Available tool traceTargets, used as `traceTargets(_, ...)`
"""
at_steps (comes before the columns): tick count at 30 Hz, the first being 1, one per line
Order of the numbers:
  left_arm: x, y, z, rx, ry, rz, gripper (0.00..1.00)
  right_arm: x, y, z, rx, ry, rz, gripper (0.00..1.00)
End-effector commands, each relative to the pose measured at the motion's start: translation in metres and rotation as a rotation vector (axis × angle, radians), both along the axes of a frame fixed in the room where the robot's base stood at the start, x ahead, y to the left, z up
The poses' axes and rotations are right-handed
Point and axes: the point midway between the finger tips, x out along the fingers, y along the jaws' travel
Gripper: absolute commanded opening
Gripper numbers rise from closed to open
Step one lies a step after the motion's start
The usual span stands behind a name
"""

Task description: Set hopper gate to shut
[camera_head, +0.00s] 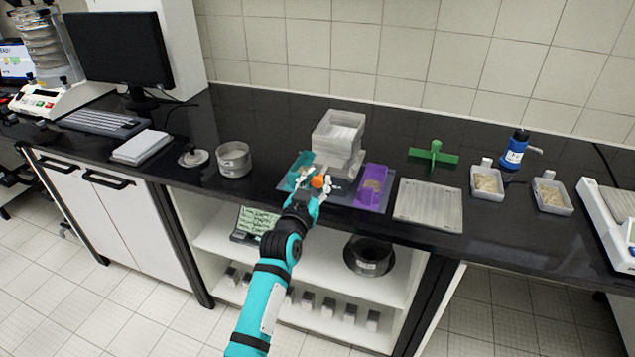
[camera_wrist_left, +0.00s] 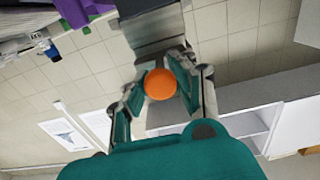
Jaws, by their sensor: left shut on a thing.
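The hopper (camera_head: 338,140) is a pale grey, square-topped box on the black counter, between a teal tray (camera_head: 300,166) and a purple tray (camera_head: 373,186). An orange knob (camera_head: 317,182) shows at its lower front; I take it as the gate's handle. My left gripper (camera_head: 313,188) reaches up from the front and is shut on the orange knob. In the left wrist view the knob (camera_wrist_left: 160,84) sits between the two fingers (camera_wrist_left: 160,88). The gate plate and its position are hidden or too small to tell. My right gripper is not in view.
Left of the hopper are a sieve (camera_head: 234,159), a lid (camera_head: 193,156) and a keyboard (camera_head: 103,122). To the right are a grey ridged board (camera_head: 428,205), a green cross-shaped tool (camera_head: 433,156), two sample trays (camera_head: 487,183) and a blue bottle (camera_head: 515,150). Shelves lie below.

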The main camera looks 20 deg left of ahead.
Motion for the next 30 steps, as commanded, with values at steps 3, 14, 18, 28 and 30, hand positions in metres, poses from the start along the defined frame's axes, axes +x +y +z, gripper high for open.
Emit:
traceTargets(3, 0.001, 0.0, -0.001, 0.0, 0.0, 0.0, 0.0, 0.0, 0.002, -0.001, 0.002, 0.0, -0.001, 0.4)
traceTargets(14, 0.052, -0.002, -0.001, 0.0, -0.002, 0.001, 0.0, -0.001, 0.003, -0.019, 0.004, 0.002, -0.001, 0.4)
traceTargets(18, 0.055, -0.002, 0.0, 0.0, -0.001, 0.001, 0.0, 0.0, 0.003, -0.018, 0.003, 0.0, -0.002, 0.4)
traceTargets(28, 0.054, -0.001, 0.0, 0.0, 0.0, 0.001, 0.4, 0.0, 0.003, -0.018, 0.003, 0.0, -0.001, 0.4)
traceTargets(30, 0.054, -0.002, 0.0, 0.0, 0.0, 0.001, 0.49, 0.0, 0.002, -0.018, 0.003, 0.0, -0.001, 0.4)
